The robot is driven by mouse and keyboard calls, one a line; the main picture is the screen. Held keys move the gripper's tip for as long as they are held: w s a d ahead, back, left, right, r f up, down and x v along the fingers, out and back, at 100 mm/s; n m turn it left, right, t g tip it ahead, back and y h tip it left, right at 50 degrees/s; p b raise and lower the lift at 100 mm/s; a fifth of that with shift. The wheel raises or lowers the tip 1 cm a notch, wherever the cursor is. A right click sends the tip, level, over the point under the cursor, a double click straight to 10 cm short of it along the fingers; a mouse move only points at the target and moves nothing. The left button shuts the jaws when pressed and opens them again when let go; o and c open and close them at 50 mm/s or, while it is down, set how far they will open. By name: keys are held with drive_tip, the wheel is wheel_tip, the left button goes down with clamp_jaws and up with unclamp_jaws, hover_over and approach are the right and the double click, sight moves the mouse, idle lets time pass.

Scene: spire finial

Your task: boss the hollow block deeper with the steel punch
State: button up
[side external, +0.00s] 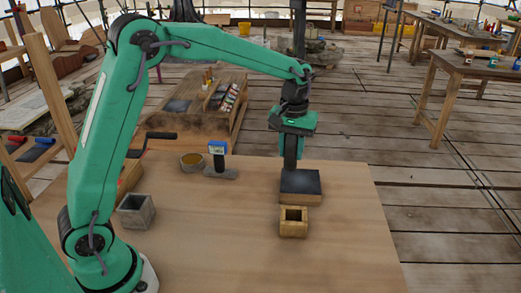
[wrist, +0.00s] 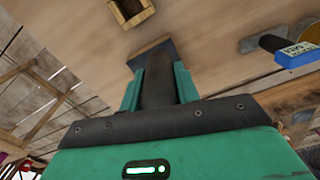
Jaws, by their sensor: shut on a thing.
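The hollow block (side external: 293,229) is a yellowish wooden cube with a square opening on top. It sits on the table near the right front and also shows at the top of the wrist view (wrist: 133,22). My gripper (side external: 291,135) points down behind it, shut on a dark upright bar, the steel punch (side external: 290,153). In the wrist view the punch (wrist: 158,80) stands between the green jaws. Its lower end meets the dark-topped block (side external: 301,183) in the picture; I cannot tell whether they touch. The punch is apart from the hollow block.
A grey hollow block (side external: 136,211) stands at the left of the table (side external: 225,255). The middle and front of the table are clear.

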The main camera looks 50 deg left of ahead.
drive_tip(key=w+a, duration=0.2)
drive_tip(key=w, duration=0.5)
drive_tip(key=shift+f, duration=0.15)
drive_tip(key=shift+f, duration=2.35)
drive_tip(key=shift+f, duration=0.1)
drive_tip(key=shift+f, duration=1.95)
drive_tip(key=shift+r, duration=0.1)
drive_tip(key=shift+r, duration=0.1)
drive_tip(key=shift+r, duration=2.05)
drive_tip(key=shift+f, duration=0.25)
